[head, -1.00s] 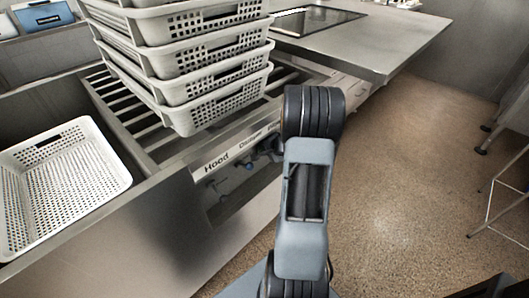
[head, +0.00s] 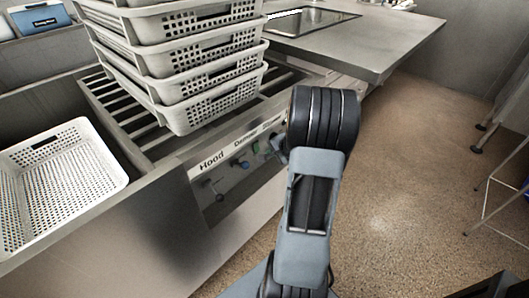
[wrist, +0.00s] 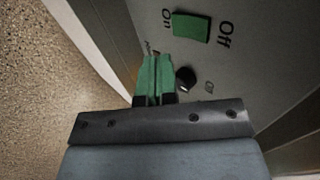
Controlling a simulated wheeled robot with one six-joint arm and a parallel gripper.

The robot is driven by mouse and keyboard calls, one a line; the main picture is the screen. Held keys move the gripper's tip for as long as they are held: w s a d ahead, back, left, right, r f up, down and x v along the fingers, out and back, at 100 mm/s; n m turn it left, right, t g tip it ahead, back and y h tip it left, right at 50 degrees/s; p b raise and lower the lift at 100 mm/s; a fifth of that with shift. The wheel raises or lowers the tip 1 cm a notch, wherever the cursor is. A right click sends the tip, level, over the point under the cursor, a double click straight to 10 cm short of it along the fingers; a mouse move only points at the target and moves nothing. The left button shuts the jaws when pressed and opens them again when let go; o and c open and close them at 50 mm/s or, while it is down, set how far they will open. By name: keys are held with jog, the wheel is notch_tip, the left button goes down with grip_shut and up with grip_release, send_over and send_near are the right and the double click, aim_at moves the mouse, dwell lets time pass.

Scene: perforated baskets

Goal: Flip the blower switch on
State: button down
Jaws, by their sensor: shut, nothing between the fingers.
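A green rocker switch (wrist: 190,27) sits on the grey control panel (wrist: 232,70) at the top of the wrist view, between the words On and Off. I cannot tell which side is pressed, and no blower label is readable. My gripper (wrist: 157,65) has green fingers closed together and empty. They are beside a small black knob (wrist: 186,79), below and left of the switch in the picture; contact with the panel is unclear. In the head view the panel (head: 215,185) reads Hood and Damper; my arm covers its right part and the gripper is mostly hidden.
Stacked white perforated baskets (head: 205,65) stand on the slatted roller counter (head: 120,108) above the panel. Another white basket (head: 120,178) sits at the left. A grey worktop (head: 405,42) extends at the back right. The brown floor (head: 400,190) on the right is open.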

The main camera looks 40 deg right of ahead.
jog(key=p+v, duration=0.1)
jog(key=v, duration=0.7)
jog(key=shift+w+r+p, duration=0.15)
jog(key=shift+r+p, duration=0.25)
jog(key=shift+r, duration=0.05)
jog(key=f+b, duration=0.2)
jog(key=b, duration=0.5)
jog(key=shift+g, duration=0.3)
jog(key=shift+a+r+b, duration=0.1)
jog(key=shift+r+b, duration=0.05)
jog(key=shift+b, duration=0.45)
jog(key=shift+r, duration=0.1)
